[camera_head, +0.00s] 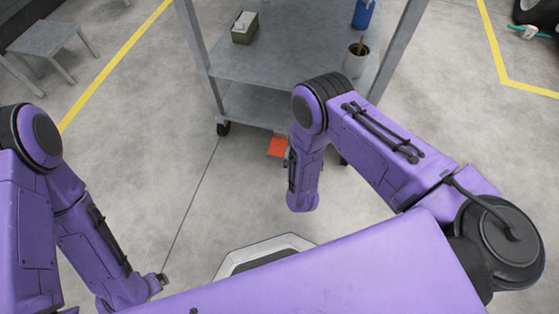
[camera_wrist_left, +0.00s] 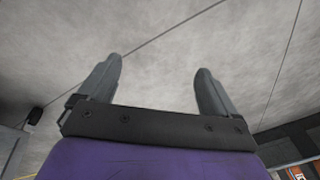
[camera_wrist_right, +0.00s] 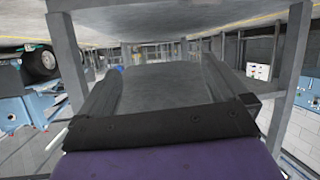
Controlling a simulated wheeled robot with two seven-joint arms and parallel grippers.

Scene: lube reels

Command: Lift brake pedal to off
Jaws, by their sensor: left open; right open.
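A flat orange-red piece (camera_head: 278,147), which looks like the brake pedal, shows low at the front of the grey metal cart (camera_head: 275,68). My right arm partly covers the area beside it. My right gripper itself is hard to make out in the head view. In the right wrist view my right gripper (camera_wrist_right: 157,58) is open and empty, with a grey metal surface and cart posts around it. No pedal is clear there. My left gripper (camera_wrist_left: 158,70) is open and empty over bare floor, and only a small part of it shows in the head view (camera_head: 157,283).
A green box (camera_head: 244,28), a cup (camera_head: 355,60) and a blue container (camera_head: 363,13) stand on the cart's upper shelf. A caster (camera_head: 223,129) is under its left corner. A grey stool (camera_head: 45,40) stands at upper left. Floor left of the cart is clear.

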